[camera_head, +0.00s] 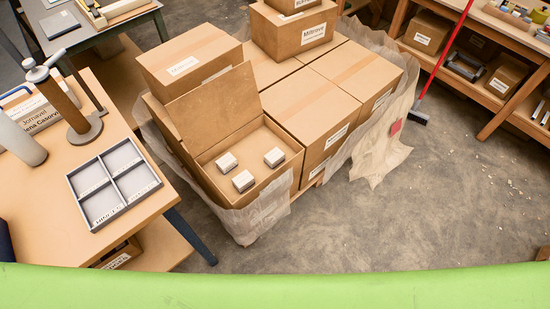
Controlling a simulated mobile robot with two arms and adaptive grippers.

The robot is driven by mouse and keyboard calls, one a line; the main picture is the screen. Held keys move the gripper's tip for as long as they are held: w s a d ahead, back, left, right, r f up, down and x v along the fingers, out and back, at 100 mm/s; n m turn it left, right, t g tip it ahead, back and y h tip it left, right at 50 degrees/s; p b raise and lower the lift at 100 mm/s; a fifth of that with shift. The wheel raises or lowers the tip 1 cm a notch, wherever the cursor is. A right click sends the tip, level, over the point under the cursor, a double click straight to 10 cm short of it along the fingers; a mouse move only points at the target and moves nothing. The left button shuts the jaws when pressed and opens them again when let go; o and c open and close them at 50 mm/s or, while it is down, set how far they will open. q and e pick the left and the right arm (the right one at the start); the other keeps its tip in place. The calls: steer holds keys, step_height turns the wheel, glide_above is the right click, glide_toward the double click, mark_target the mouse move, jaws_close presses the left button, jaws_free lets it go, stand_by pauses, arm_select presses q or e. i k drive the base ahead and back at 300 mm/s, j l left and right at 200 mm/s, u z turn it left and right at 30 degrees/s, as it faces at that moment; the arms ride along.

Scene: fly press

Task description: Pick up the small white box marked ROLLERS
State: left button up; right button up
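Three small white boxes stand apart inside an open cardboard carton (219,184) on the stacked boxes at the centre. One small box (227,162) is at the back left, one small box (274,157) at the right, and one small box (243,181) at the front. Their markings are too small to read, so I cannot tell which one says ROLLERS. The carton's flap (215,108) stands up at its back. Neither of my grippers is in view.
A grey four-compartment tray (149,190) with labels lies on the wooden table (45,235) at left, near a capped post (72,108). Loose plastic wrap (378,155) surrounds the carton stack. A red-handled broom (440,65) leans at a shelf. The floor (400,230) at right is largely clear.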

mark_target(273, 158)
steer(key=i+l+u, duration=0.1)
steer(key=l, duration=0.55)
steer(key=i+l, duration=0.15)
steer(key=l, duration=0.5)
steer(key=i+l+u, duration=0.15)
steer(key=l, duration=0.55)
steer(key=i+l+u, duration=0.1)
steer(key=l, duration=0.55)
